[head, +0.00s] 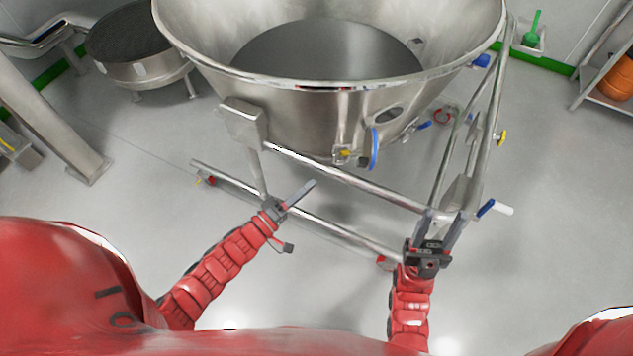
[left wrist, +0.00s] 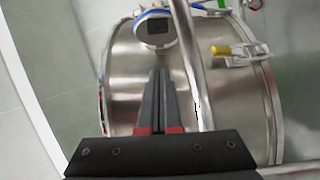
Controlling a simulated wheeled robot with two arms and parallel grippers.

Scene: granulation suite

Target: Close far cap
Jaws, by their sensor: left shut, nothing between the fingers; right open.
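A large steel hopper (head: 280,115) stands on a tubular frame ahead of me. Low on its front right is a dark oval port (head: 388,116), with a blue-edged disc (head: 375,149) standing out beside it and a yellow-tipped fitting (head: 343,156) to the left. I cannot tell which part is the far cap. My left gripper (head: 312,184) is shut and empty, apart from the disc, below and left of it. In the left wrist view its fingers (left wrist: 160,76) point toward a round, dark-centred fitting (left wrist: 154,30); a yellow handle (left wrist: 221,50) is to the right. My right gripper (head: 440,222) is open near the frame's right corner.
Frame rails (head: 345,178) run between my grippers and the hopper. A blue-and-white handle (head: 494,208) sticks out at the frame's right corner. A round sieve-like unit (head: 140,45) stands back left, and a shelf with an orange container (head: 617,78) back right.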

